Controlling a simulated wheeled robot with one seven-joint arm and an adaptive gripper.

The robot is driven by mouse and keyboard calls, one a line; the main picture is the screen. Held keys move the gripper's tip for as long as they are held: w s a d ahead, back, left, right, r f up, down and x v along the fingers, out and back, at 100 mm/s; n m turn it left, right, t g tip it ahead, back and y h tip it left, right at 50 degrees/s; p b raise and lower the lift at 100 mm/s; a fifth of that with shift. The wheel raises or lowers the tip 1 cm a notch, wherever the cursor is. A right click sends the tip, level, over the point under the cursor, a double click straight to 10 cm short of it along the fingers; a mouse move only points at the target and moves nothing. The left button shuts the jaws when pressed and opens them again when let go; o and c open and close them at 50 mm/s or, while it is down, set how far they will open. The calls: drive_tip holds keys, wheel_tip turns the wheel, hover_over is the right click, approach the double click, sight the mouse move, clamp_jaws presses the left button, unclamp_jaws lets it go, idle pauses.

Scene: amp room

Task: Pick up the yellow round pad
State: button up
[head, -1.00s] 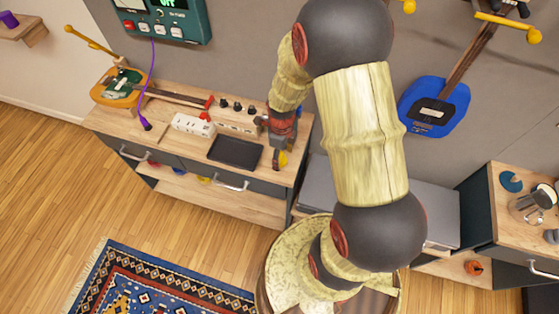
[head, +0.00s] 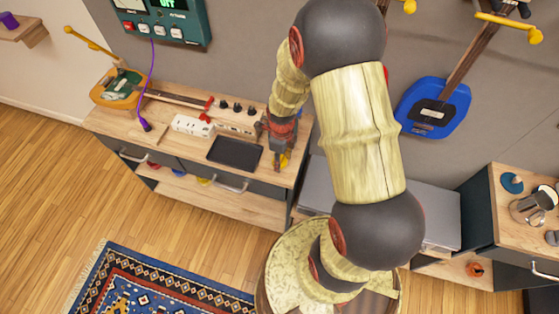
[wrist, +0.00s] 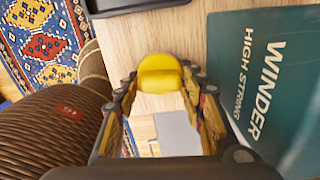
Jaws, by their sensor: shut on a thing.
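The yellow round pad (wrist: 160,73) sits between my fingertips in the wrist view, over the light wooden top. In the head view the pad (head: 285,159) is a small yellow patch at the right end of the workbench (head: 190,156), partly hidden by my fingers. My gripper (head: 280,158) points down there and is shut on the pad; in the wrist view its two fingers (wrist: 160,82) flank the pad on the left and right. I cannot tell whether the pad is clear of the surface.
A black tray (head: 235,152) lies left of my gripper, with a white power strip (head: 192,125) and a guitar neck behind. A teal panel lettered "WINDER" (wrist: 262,80) stands close on the right in the wrist view. A rug (head: 150,285) lies on the floor.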

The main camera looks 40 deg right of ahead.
sight(282, 158)
drive_tip(key=shift+c, duration=0.9)
drive_tip(key=shift+r, duration=0.1)
drive_tip(key=shift+r, duration=0.6)
wheel_tip(282, 158, up, 2)
drive_tip(key=shift+s+d+r+p, duration=0.15)
drive_tip(key=shift+r+p, duration=0.1)
drive_tip(key=shift+p, duration=0.45)
drive_tip(key=s+d+r+p, duration=0.2)
drive_tip(key=s+d+r, duration=0.1)
drive_tip(key=s+r, duration=0.6)
drive_tip(key=shift+s+d+p, duration=0.4)
drive_tip(key=shift+s, duration=1.65)
